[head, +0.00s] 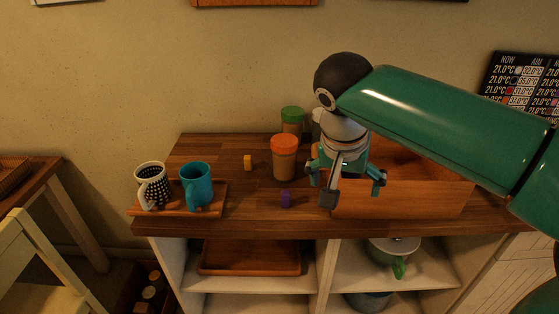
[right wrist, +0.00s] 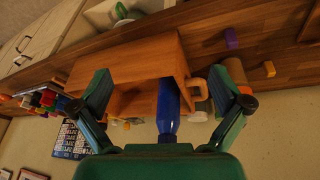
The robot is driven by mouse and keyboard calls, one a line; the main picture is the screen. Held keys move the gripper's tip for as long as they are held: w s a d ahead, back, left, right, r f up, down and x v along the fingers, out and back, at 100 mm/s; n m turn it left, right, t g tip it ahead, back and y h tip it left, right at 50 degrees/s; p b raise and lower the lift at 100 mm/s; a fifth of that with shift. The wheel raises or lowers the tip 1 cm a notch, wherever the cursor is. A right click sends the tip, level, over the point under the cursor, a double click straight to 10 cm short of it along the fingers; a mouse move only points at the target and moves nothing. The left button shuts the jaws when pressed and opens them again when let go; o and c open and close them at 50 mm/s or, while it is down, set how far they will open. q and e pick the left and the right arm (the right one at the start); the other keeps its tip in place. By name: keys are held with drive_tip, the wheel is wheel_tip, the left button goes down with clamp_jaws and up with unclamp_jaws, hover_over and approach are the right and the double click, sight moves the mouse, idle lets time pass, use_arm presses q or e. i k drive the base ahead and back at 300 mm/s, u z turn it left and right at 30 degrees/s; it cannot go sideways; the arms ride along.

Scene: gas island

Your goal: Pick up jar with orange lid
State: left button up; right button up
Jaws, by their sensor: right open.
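The jar with the orange lid (head: 285,157) stands upright on the wooden counter, left of the wooden box. My right gripper (head: 345,188) is open and empty, just right of the jar and in front of the box. It appears apart from the jar. In the right wrist view the gripper (right wrist: 166,95) has its fingers spread, with the box and a blue bottle between them. The jar (right wrist: 235,70) is there partly hidden behind the right-hand finger. My left gripper is not in view.
A green-lidded jar (head: 292,117) stands behind. A yellow block (head: 248,162) and a purple block (head: 286,198) lie nearby. A teal mug (head: 196,186) and a dotted mug (head: 151,184) stand on a tray at left. The wooden box (head: 405,200) holds a blue bottle (right wrist: 168,108).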

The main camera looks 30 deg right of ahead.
sight(284, 167)
drive_tip(key=i, duration=0.85)
